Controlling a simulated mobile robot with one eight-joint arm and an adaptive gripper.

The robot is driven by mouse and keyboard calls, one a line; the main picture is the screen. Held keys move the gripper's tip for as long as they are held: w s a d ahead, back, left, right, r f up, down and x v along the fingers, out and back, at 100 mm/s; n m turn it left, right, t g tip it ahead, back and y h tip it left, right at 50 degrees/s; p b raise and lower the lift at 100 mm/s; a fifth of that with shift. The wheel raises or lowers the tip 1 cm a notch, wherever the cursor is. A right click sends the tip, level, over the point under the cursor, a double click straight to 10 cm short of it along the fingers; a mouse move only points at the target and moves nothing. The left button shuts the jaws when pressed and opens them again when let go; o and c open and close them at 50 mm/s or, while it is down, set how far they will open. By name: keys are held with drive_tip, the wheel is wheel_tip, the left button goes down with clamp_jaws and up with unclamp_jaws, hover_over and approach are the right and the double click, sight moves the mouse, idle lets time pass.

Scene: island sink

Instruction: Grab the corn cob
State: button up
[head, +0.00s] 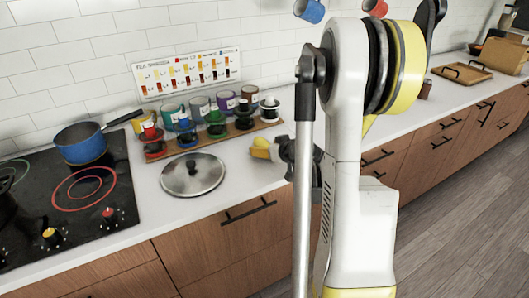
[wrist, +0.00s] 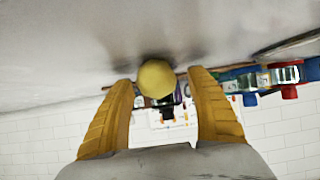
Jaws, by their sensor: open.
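The corn cob (wrist: 157,78) shows as a rounded yellow end on the counter in the wrist view, between the tips of my two yellow fingers. My gripper (wrist: 162,82) is open, with a gap visible on both sides of the cob. In the head view my gripper (head: 268,150) is low over the white counter, right of the pot lid. Yellow shapes show at its tip there, but I cannot tell cob from finger. The cob's far length is hidden behind its near end.
A metal lid (head: 192,174) lies left of my gripper. A wooden rack (head: 215,137) with coloured bottles and cups stands behind, near the tiled wall. A blue pan (head: 82,143) sits on the black cooktop (head: 60,190). The counter's front edge is close.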

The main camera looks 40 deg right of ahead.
drive_tip(key=shift+w+d+f, duration=0.1)
drive_tip(key=shift+w+f, duration=0.1)
drive_tip(key=shift+w, duration=0.25)
drive_tip(key=c, duration=1.5)
drive_tip(key=shift+o, duration=0.2)
drive_tip(key=shift+r, duration=0.15)
